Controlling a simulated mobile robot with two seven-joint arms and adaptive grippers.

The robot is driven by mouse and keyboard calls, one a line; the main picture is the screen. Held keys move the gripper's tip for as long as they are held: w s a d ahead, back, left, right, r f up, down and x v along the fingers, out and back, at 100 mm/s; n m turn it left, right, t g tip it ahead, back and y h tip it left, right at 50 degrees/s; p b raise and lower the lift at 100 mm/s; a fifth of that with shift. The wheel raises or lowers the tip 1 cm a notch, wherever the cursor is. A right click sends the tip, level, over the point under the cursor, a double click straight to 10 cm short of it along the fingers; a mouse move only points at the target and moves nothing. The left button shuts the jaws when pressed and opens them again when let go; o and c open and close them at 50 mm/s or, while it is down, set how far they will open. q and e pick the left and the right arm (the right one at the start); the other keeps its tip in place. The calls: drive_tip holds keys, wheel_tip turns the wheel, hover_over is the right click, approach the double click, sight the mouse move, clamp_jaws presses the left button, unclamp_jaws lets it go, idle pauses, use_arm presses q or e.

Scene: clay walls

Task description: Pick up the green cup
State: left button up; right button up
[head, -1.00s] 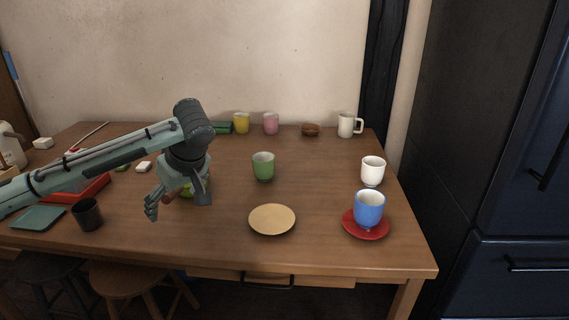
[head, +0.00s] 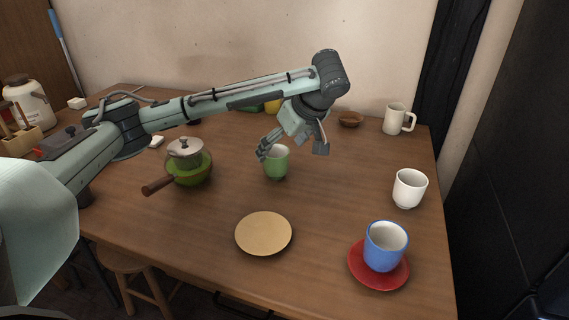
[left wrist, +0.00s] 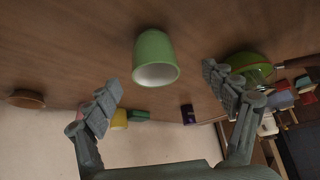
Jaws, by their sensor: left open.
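The green cup (head: 277,166) stands upright on the wooden table (head: 330,215), behind the tan plate. My left gripper (head: 292,150) is open, just above and behind the cup, with one finger overlapping the cup's rim in the head view. In the left wrist view the green cup (left wrist: 153,50) shows between and beyond the two spread fingers (left wrist: 162,82), with its pale open mouth toward the camera. No contact between fingers and cup is clear. My right gripper is not in view.
A tan plate (head: 264,233) lies in front of the cup. A white cup (head: 410,188), a blue cup (head: 385,246) on a red saucer (head: 378,279) and a white mug (head: 397,119) stand at the right.

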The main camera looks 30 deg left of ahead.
sight(277, 155)
use_arm(q)
drive_tip(key=shift+x, duration=0.75)
drive_tip(key=shift+w+a+f+b, duration=0.25)
drive_tip(key=shift+f+b, duration=0.35)
drive_tip(key=shift+b, duration=0.2)
drive_tip(key=shift+w+a+f, duration=0.25)
drive_tip(key=shift+a+f, duration=0.1)
drive_tip(key=shift+f, duration=0.1)
drive_tip(key=shift+w+a+f, duration=0.25)
drive_tip(key=shift+a+f, duration=0.05)
drive_tip(key=shift+f, duration=0.15)
drive_tip(key=shift+w+a+f, duration=0.1)
drive_tip(key=shift+a+f, duration=0.2)
drive_tip(key=shift+f, duration=0.2)
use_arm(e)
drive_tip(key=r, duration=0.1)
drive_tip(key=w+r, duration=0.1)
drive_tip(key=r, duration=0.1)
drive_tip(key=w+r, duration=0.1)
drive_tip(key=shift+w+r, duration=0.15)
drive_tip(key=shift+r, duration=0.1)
use_arm(q)
drive_tip(key=shift+c, duration=0.5)
drive_tip(key=c, duration=1.2)
